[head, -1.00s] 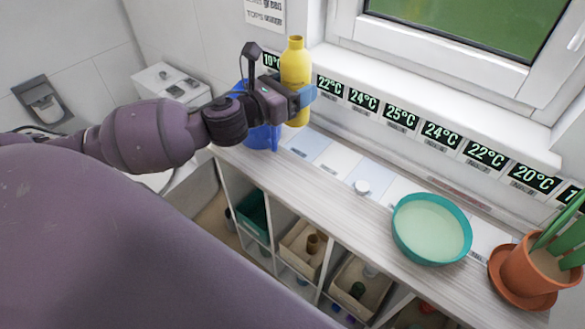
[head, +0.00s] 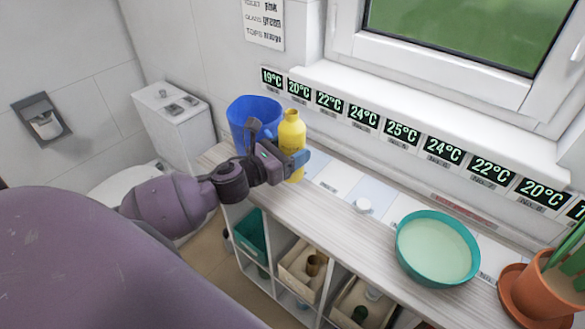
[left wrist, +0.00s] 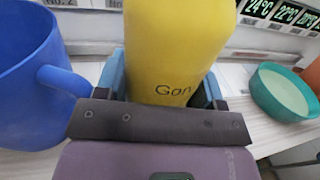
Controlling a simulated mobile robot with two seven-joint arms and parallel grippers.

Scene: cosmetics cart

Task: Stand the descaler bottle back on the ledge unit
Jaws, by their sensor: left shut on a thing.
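A yellow bottle (head: 291,131) is held upright between the fingers of my left gripper (head: 298,163), near the left end of the ledge unit (head: 330,218). I take it to be the descaler bottle. In the left wrist view, the yellow bottle (left wrist: 178,50) stands between the two blue fingers, with dark lettering beginning "Gor" on its front. My right gripper is not in view.
A blue jug (head: 252,115) stands just left of the bottle; its handle (left wrist: 66,80) is close to my left finger. Temperature displays (head: 402,132) line the wall.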

